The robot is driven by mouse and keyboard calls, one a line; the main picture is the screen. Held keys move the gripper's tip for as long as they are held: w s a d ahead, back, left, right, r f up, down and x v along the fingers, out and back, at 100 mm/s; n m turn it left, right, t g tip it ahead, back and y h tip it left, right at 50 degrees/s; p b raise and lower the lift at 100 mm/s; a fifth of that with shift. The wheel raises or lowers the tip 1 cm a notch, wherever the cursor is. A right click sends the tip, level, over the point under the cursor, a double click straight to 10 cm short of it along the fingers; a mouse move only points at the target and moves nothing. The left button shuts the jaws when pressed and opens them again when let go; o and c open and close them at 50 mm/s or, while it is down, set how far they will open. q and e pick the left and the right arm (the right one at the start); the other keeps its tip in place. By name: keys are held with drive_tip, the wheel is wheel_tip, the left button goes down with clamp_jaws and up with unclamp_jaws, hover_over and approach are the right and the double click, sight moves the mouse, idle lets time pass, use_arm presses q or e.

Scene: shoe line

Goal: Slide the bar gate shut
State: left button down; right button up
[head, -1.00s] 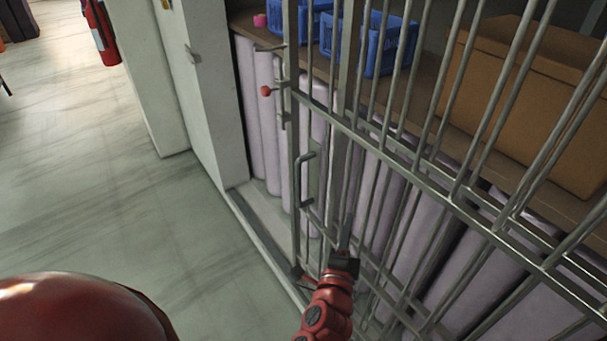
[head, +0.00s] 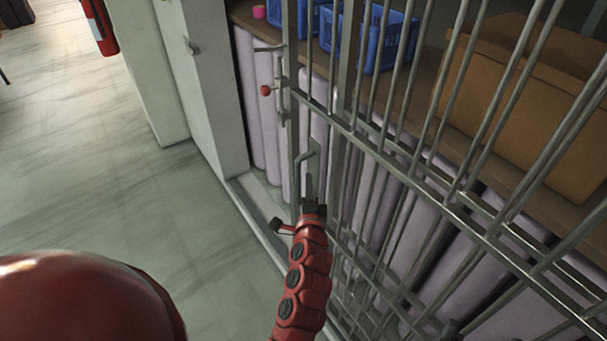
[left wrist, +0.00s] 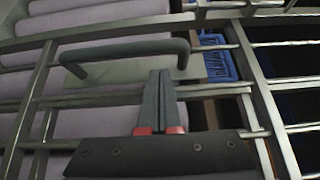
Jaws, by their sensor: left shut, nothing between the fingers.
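The grey bar gate (head: 292,130) stands across the storage bay, with an open gap between its left edge and the white post (head: 208,85). Its bent handle (head: 305,157) is on the left part of the gate; it also shows in the left wrist view (left wrist: 125,50). My right gripper is not clearly seen.
Behind the bars, blue crates (head: 380,40) and a brown box (head: 520,110) stand on a shelf above pale purple rolls (head: 255,120). A floor track (head: 250,215) runs under the gate. The floor at left is clear. A fire extinguisher (head: 100,25) hangs at upper left.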

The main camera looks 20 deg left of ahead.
use_arm(q)
drive_tip(key=shift+w+a, duration=0.3)
drive_tip(key=shift+a, duration=0.65)
drive_tip(key=shift+a+p, duration=0.1)
drive_tip(key=shift+p, duration=0.2)
